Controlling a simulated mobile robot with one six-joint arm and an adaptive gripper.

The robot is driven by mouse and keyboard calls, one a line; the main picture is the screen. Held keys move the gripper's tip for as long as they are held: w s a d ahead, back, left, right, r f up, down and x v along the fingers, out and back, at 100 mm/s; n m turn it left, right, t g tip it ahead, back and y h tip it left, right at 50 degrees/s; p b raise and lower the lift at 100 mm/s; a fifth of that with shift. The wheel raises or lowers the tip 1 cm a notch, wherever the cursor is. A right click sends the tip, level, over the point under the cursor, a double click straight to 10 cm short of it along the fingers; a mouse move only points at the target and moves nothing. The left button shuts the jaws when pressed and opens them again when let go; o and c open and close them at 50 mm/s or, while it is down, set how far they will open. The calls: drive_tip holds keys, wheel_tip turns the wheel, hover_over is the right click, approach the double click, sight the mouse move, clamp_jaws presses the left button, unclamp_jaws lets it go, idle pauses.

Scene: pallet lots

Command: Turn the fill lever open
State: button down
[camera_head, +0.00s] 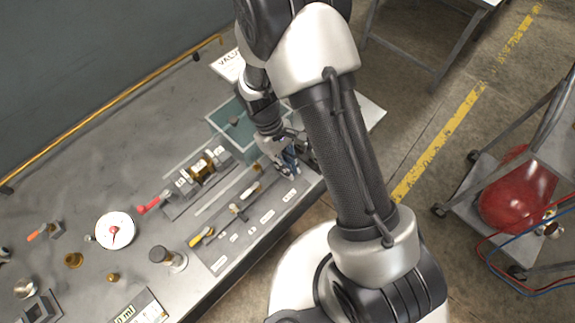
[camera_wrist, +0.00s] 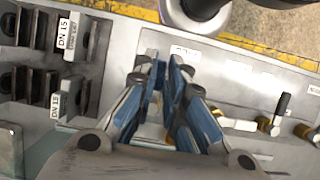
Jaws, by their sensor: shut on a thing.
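My gripper (camera_head: 288,163) is at the right end of a grey board with labelled slots. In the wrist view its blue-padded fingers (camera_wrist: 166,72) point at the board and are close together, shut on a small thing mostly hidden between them. I cannot tell what it is. A red-handled lever (camera_head: 148,207) sticks out to the left of a valve assembly with a brass body (camera_head: 203,168), well apart from my gripper. No lever is legibly marked as the fill lever.
The grey board (camera_head: 222,262) also bears a yellow-handled part (camera_head: 203,236). A rack with DN labels (camera_wrist: 66,40) stands left of my fingers in the wrist view. A green-walled tray (camera_head: 222,128) is behind.

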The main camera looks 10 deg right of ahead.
idle(0.3)
drive_tip(key=c, duration=1.9)
unclamp_jaws()
drive_tip(key=v, duration=1.2)
